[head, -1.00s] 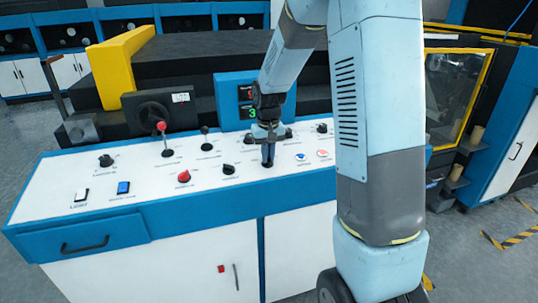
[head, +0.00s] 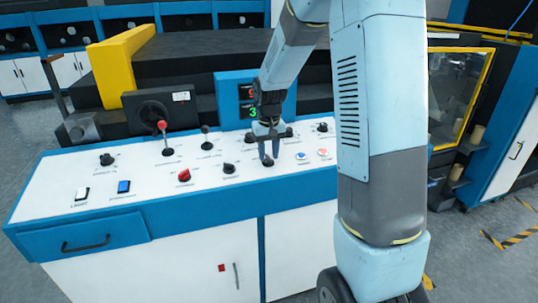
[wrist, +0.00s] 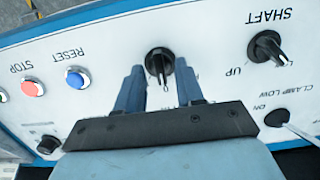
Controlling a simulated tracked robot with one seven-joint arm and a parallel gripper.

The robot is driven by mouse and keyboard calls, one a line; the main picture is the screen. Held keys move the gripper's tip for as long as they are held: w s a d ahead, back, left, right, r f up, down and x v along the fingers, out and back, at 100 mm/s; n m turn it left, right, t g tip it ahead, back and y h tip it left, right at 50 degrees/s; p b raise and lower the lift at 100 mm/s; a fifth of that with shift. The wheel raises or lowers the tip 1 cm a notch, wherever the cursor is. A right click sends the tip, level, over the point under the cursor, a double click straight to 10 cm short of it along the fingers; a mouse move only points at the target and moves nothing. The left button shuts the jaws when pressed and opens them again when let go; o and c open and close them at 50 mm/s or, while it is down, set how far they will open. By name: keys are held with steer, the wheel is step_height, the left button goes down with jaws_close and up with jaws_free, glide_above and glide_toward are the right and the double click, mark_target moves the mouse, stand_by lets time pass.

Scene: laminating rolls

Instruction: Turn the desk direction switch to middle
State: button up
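A black rotary switch (wrist: 159,62) stands on the white desk panel (wrist: 110,35) in the wrist view. Its raised bar runs roughly up and down in the picture, its lower end toward a "0" mark. The rest of its lettering is hidden, so I cannot read its name. My gripper (wrist: 160,73) is open, with one blue finger on each side of the switch and visible gaps between. In the head view my gripper (head: 268,157) is over the same switch (head: 267,162), pointing down at the desk.
On the desk's left stand a red-ball lever (head: 161,127), a black-ball lever (head: 205,131) and a red knob (head: 184,175).

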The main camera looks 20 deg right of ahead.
mark_target(269, 158)
step_height(269, 158, up, 13)
steer(key=shift+s, duration=0.3)
steer(key=shift+f, duration=0.1)
stand_by(0.4)
steer(key=s+r+t, duration=0.2)
steer(key=s+r, duration=0.1)
steer(key=s, duration=1.1)
steer(key=s+r+t, duration=0.3)
steer(key=s, duration=1.1)
steer(key=shift+d+r, duration=0.25)
